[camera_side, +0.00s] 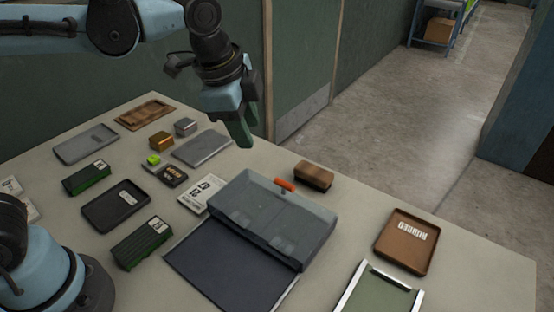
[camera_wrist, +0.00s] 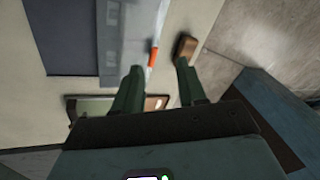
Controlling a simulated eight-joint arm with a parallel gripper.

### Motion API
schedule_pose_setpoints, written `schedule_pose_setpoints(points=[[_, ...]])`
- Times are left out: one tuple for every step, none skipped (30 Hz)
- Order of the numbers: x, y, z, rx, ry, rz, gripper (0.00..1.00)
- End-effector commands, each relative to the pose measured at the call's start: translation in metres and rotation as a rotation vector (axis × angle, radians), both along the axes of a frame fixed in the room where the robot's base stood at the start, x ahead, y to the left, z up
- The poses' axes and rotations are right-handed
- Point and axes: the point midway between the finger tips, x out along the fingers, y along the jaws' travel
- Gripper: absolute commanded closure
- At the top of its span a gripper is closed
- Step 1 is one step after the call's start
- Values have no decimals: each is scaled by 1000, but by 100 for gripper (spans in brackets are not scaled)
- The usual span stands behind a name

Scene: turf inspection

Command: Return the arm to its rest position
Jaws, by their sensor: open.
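My gripper (camera_side: 243,128) hangs in the air above the far side of the table in the side view, its green fingers pointing down. In the wrist view my gripper (camera_wrist: 157,84) shows two green fingers spread apart with nothing held between them. My arm reaches in from the upper left of the side view. Below and beyond the fingers in the wrist view are an orange handle (camera_wrist: 152,57) and a brown block (camera_wrist: 186,46), both apart from the fingers.
The table (camera_side: 462,262) holds a clear-lidded case (camera_side: 262,215), a brown block (camera_side: 313,176), a brown tray (camera_side: 405,242), a green panel with pale rails (camera_side: 378,292), green boxes (camera_side: 143,243) and several small trays. A green wall stands behind. Floor is open at right.

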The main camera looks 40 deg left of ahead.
Motion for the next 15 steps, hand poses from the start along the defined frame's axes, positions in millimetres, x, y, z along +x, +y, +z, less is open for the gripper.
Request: schedule_pose_setpoints(points=[[-8,17,-3,-41,-26,111,59],[-12,25,-5,-65,-40,175,59],[-18,36,-7,-100,-60,259,59],[-22,43,-10,-126,-77,323,59],[-26,50,-12,-153,-92,386,59],[-32,60,-16,-191,-112,469,59],[-36,66,-19,-219,-128,531,59],[-40,72,-22,-246,-143,589,59],[-45,80,-27,-282,-162,664,59],[-49,85,-30,-307,-177,717,59],[-53,90,-33,-331,-188,766,59],[-57,95,-37,-361,-205,824,59],[-59,99,-40,-383,-215,863,59],[-62,102,-42,-402,-225,898,59],[-64,105,-45,-423,-234,937,59]])
